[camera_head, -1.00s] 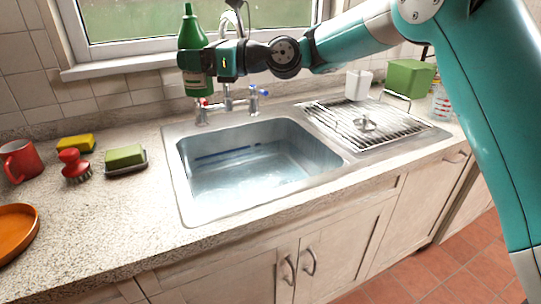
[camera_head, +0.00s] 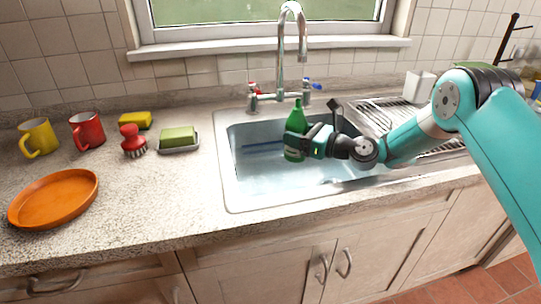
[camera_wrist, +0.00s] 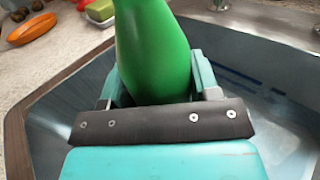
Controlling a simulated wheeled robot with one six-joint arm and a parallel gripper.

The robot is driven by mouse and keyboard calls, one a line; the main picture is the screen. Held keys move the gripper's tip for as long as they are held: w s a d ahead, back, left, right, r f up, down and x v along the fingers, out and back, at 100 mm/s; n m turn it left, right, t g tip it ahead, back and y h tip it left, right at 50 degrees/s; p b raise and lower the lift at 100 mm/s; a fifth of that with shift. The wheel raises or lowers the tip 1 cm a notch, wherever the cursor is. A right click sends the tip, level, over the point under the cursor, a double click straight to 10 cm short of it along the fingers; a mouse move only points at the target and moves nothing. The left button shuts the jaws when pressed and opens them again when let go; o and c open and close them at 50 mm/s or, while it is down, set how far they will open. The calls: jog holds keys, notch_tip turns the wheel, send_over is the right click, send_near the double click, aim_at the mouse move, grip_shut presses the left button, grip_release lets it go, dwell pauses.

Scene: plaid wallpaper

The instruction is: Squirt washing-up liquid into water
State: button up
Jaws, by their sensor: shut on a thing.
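The green washing-up liquid bottle (camera_head: 296,118) is upright over the sink basin in the head view, with a pale label low on its side. My gripper (camera_head: 300,142) is shut on the bottle's lower part. In the wrist view the green bottle (camera_wrist: 152,50) stands between the fingers of my gripper (camera_wrist: 155,85). The metal sink (camera_head: 232,190) holds pale, clear-looking water (camera_head: 270,175). The bottle's base and its exact height above the water cannot be told.
The tap (camera_head: 281,60) rises behind the basin. A wire drying rack (camera_head: 372,112) with a white cup (camera_head: 418,86) is at right. On the left counter are a red brush (camera_head: 132,142), a green sponge (camera_head: 178,136), a yellow sponge (camera_head: 135,120), red mug (camera_head: 88,130), yellow mug (camera_head: 37,137) and orange plate (camera_head: 55,198).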

aim_at(295, 152)
jog(key=shift+f, duration=0.1)
jog(key=shift+s+a+f+n+g+h+b, duration=0.1)
jog(key=shift+f+n+g+h+b, duration=0.1)
jog(key=shift+f+n+h+b, duration=0.65)
jog(key=shift+s+a+f+n+g+h+b, duration=0.15)
jog(key=shift+f+n+h, duration=0.3)
jog(key=shift+n, duration=0.8)
notch_tip(295, 152, down, 2)
jog(key=shift+a+f+n+h+b, duration=0.15)
jog(key=shift+n+h+b, duration=0.25)
jog(key=shift+n+b, duration=0.5)
jog(key=shift+w+d+f+n+h+b, duration=0.15)
jog(key=shift+d+f+n+h+b, duration=0.2)
jog(key=shift+n+h+b, duration=0.35)
jog(key=shift+w+d+f+n+h+b, duration=0.15)
jog(key=shift+w+d+n+h+b, duration=0.15)
jog(key=shift+d+n+h+b, duration=0.35)
jog(key=shift+h, duration=0.25)
notch_tip(295, 152, up, 2)
jog(key=shift+w+d+r+n+t+h+p, duration=0.1)
jog(key=shift+n+t+h+p, duration=0.15)
jog(key=shift+n+t+h, duration=0.15)
jog(key=shift+w+d+r+n+t+h+p, duration=0.1)
jog(key=shift+n+t+h+p, duration=0.15)
jog(key=shift+n, duration=0.2)
jog(key=shift+r+n+h, duration=0.4)
jog(key=shift+r+h, duration=0.05)
jog(key=shift+r, duration=0.05)
